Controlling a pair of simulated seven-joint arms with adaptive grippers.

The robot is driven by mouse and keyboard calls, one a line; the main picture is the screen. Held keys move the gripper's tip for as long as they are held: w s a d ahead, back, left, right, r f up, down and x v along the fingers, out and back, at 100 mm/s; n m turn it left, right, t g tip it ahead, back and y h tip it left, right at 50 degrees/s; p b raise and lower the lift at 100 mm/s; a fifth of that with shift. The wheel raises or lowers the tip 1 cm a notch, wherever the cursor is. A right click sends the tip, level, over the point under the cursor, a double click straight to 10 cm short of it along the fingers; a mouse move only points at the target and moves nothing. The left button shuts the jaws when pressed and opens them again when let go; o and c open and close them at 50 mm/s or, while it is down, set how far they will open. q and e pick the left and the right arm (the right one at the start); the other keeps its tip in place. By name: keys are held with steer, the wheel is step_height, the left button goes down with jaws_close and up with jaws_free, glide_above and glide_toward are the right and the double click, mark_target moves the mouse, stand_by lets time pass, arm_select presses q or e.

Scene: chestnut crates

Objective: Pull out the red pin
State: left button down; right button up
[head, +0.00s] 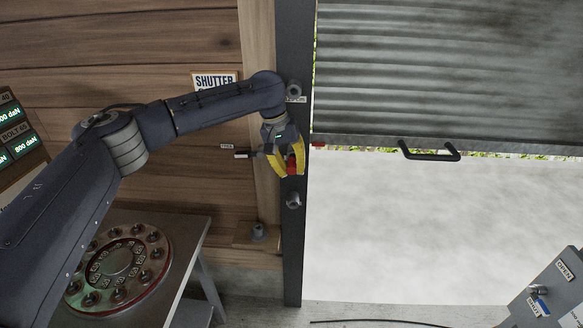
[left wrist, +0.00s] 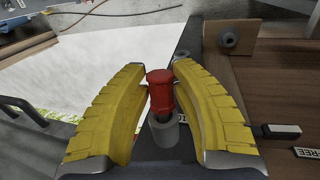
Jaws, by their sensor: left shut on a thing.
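The red pin (left wrist: 161,92) stands between the yellow fingers of my left gripper (left wrist: 160,95) in the left wrist view. Its lower end meets a grey round collar (left wrist: 164,131); how deep it sits in it I cannot tell. In the head view the red pin (head: 291,166) shows at the dark door post (head: 293,240), with my left gripper (head: 285,163) shut around it. The fingers hide part of the pin there. My right gripper is not in view.
A ribbed shutter (head: 450,70) with a black handle (head: 430,152) hangs partly raised right of the post. Grey knobs (head: 293,200) stick out from the post. A small black lever (head: 243,154) is on the wooden wall. A round dial (head: 118,268) sits on a table at lower left.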

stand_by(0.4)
arm_select(q)
steer(key=shift+s+a+r, duration=0.1)
steer(key=shift+s, duration=1.35)
steer(key=shift+s+a, duration=0.1)
steer(key=shift+s, duration=1.3)
